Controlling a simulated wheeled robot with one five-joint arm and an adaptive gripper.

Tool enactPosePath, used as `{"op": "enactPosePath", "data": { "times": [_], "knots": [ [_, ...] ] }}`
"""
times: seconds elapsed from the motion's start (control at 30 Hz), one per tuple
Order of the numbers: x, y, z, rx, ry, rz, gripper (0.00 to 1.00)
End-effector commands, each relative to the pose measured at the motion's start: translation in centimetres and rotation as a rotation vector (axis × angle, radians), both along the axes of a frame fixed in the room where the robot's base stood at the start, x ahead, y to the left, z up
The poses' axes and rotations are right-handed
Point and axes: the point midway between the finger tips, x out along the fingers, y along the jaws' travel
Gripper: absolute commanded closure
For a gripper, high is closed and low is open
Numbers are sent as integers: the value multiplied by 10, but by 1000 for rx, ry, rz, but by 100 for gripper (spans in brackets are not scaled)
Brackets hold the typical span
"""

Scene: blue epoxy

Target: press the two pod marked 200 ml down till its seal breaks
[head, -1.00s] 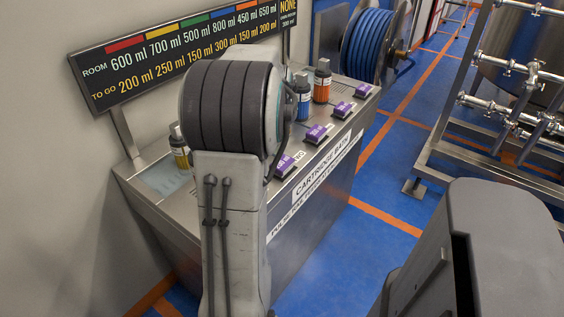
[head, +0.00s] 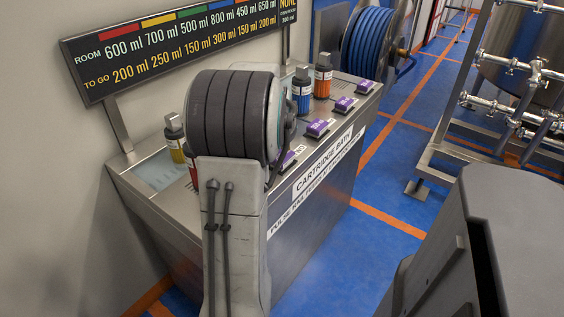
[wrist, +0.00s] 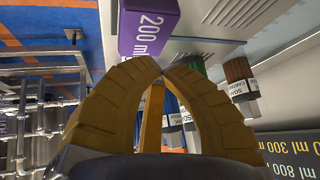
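A purple pod marked 200 ml (wrist: 150,28) is at the top of the wrist view, just beyond my fingertips. Its label is readable, and it looks intact. My gripper (wrist: 161,66) has its two yellow-brown fingers curved together, tips meeting with nothing visible between them. I cannot tell whether the tips touch the pod. In the head view my arm hides the gripper. Purple pods sit along the bench's front edge there, the nearest (head: 287,160) partly behind my arm, others (head: 319,127) (head: 344,104) (head: 365,86) farther back; their labels are too small to read.
A steel bench (head: 300,224) carries bottles: yellow (head: 176,150), blue (head: 302,92) and orange (head: 323,78), with red (head: 193,175) beside my arm. A volume sign (head: 180,45) hangs behind. A hose reel (head: 368,40) and pipe rack (head: 510,130) stand beyond. Blue floor (head: 400,170) is clear between.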

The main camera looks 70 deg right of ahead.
Motion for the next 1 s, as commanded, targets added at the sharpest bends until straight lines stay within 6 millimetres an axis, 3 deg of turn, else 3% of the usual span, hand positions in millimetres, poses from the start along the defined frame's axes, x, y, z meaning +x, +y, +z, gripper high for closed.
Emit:
{"op": "enactPosePath", "data": {
  "times": [0.43, 0.47, 0.53, 1.0],
  "knots": [
    [0, 0, -6, -1, 0, 0, 100],
    [0, 0, -6, -1, 0, 0, 95],
    [0, 0, -6, -1, 0, 0, 100],
    [0, 0, -6, 0, 0, 0, 100]
  ]
}}
